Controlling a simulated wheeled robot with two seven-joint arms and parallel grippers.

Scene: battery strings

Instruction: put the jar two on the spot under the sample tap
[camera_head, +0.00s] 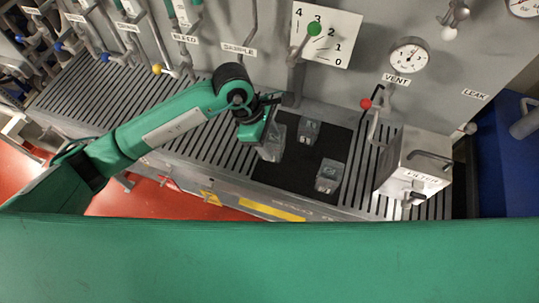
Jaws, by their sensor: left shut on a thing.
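My left gripper (264,130) is shut on a clear jar (272,147) at the left edge of a black mat (285,172). The gripper hides part of this jar, and I cannot tell whether it touches the mat. Two more clear jars stand on the mat, one near the back (309,132) and one near the front (329,176). I cannot read a number on any jar, so which is jar two is unclear. The SAMPLE label (239,50) is on the grey panel, beside a grey pipe (251,22). The spot is not clearly visible. My right gripper is not in view.
A dial plate (340,28) with a green-knobbed lever (314,29) is behind the mat. A grey pipe stands below it (292,88). A red-knobbed VENT valve (366,103) and a metal FILTER box (421,160) are at the right. Slatted deck (203,133) lies left.

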